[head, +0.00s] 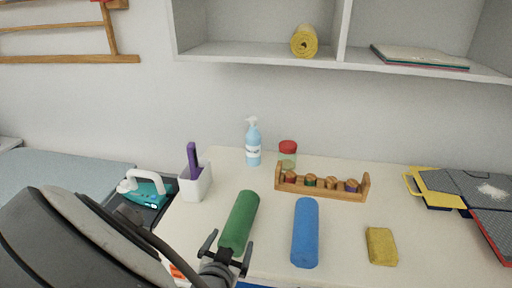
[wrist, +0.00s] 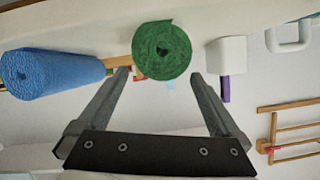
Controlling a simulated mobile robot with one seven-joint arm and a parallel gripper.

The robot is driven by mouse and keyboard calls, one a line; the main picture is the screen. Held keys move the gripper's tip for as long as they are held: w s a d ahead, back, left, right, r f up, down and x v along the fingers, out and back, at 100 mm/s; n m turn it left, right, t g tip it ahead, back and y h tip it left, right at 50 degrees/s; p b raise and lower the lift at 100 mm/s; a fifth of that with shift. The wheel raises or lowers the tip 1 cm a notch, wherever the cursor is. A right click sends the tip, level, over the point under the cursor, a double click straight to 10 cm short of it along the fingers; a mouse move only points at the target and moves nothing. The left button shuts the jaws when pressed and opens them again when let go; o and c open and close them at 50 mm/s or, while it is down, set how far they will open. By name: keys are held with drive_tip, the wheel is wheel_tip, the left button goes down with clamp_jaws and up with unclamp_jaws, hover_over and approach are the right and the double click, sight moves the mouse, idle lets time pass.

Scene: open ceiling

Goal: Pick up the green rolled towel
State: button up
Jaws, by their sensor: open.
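The green rolled towel (head: 240,219) lies on the white table, its length running away from me. In the wrist view its spiral end (wrist: 161,52) faces the camera. My gripper (head: 231,246) is open at the towel's near end, one finger on each side in the head view. In the wrist view my gripper (wrist: 160,76) shows empty space between its fingers, with the towel end just beyond the tips. I cannot tell whether the fingers touch the towel.
A blue roll (head: 306,232) lies to the right, and a yellow sponge (head: 381,246) farther right. Behind stand a wooden rack (head: 322,191), a spray bottle (head: 253,147), a red-lidded jar (head: 288,156) and a white holder (head: 195,183). A shelf (head: 270,52) hangs above.

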sight(237, 227)
drive_tip(key=b+x, duration=0.1)
drive_tip(key=x, duration=0.7)
drive_tip(key=shift+w+a+f, duration=0.15)
drive_tip(key=shift+w, duration=0.1)
drive_tip(key=c, duration=1.3)
